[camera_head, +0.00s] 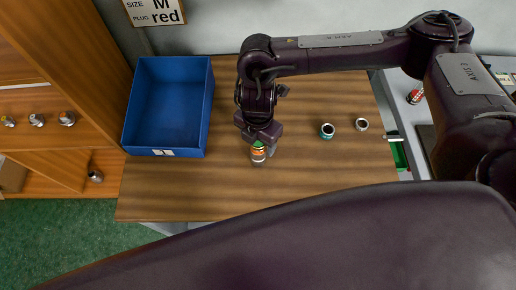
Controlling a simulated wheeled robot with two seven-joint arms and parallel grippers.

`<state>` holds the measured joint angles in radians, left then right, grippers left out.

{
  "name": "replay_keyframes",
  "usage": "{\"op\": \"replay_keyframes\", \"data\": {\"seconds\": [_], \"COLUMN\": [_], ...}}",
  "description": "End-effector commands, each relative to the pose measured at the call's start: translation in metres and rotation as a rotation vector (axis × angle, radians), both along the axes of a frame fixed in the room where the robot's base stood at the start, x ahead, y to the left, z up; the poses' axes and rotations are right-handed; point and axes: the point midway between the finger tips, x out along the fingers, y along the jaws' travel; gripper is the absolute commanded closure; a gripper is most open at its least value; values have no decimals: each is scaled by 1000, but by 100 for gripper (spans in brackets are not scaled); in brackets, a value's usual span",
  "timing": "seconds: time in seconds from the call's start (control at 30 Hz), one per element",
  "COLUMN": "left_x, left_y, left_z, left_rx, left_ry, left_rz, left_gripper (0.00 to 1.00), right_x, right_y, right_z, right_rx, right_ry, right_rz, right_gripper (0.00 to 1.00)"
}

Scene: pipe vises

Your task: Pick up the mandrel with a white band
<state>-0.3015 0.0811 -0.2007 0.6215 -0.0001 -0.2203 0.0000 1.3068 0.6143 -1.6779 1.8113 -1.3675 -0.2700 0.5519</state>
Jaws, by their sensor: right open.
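My right gripper (265,142) points down over the wooden table, open, with its fingers at a small upright cylinder (258,153). That cylinder has green, orange and pale bands, and its upper part is partly hidden by the gripper. I cannot tell whether the fingers touch it. Two other short round pieces stand to the right: one with a teal side and pale rim (327,131), and one grey with a pale rim (361,125). Which piece is the white-banded mandrel is too small to tell. My left gripper is not in view.
A blue open box (127,135) stands empty on the table's left. A green tray (399,155) and a red-and-dark item (415,95) are at the right. The table's front middle is clear.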

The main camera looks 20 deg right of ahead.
Motion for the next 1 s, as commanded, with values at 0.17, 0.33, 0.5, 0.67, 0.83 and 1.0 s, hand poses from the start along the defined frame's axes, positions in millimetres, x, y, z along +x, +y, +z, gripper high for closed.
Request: {"op": "replay_keyframes", "data": {"seconds": [0.17, 0.33, 0.5, 0.67, 0.83, 1.0], "left_x": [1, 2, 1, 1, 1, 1], "left_y": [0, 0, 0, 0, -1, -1], "left_z": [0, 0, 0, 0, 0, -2], "left_rx": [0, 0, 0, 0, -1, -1], "left_ry": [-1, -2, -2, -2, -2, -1], "left_rz": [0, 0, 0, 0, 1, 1], "left_gripper": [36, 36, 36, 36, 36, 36], "right_x": [0, 0, 0, 1, 1, 2], "right_y": [0, 0, 0, 0, 0, 0], "right_z": [0, 0, 1, 1, 2, 9], "right_rx": [0, 0, 0, 1, 0, 2], "right_ry": [0, 0, 0, -2, -2, -4], "right_rz": [0, 0, -1, 0, 0, -1], "right_gripper": [56, 78, 100, 100, 100, 100]}}
